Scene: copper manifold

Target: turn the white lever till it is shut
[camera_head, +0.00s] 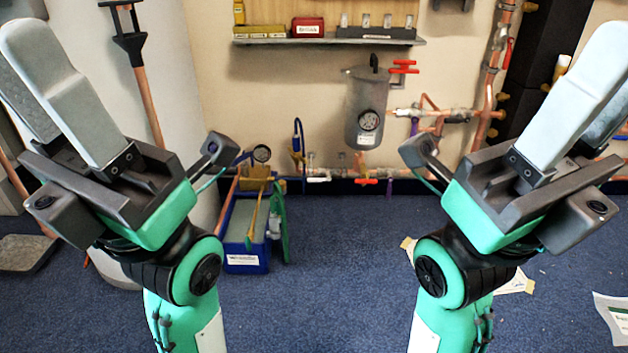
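A small white lever (318,179) sits on the copper pipework low on the back wall, just above the floor. It looks roughly level, but it is too small to tell its exact angle. My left gripper (18,48) is raised at the left, its fingers pointing up and left. My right gripper (612,52) is raised at the right, its fingers pointing up and right. Both are far in front of the lever and touch nothing that I can see. In each gripper one finger covers much of the other, so any gap is hidden.
A red lever (366,181) and a blue lever (299,138) are beside the white one. A grey canister with a gauge (366,112) hangs above. A blue box (246,250) with tools stands left. Papers (516,284) lie at right. The carpet (340,270) between my arms is clear.

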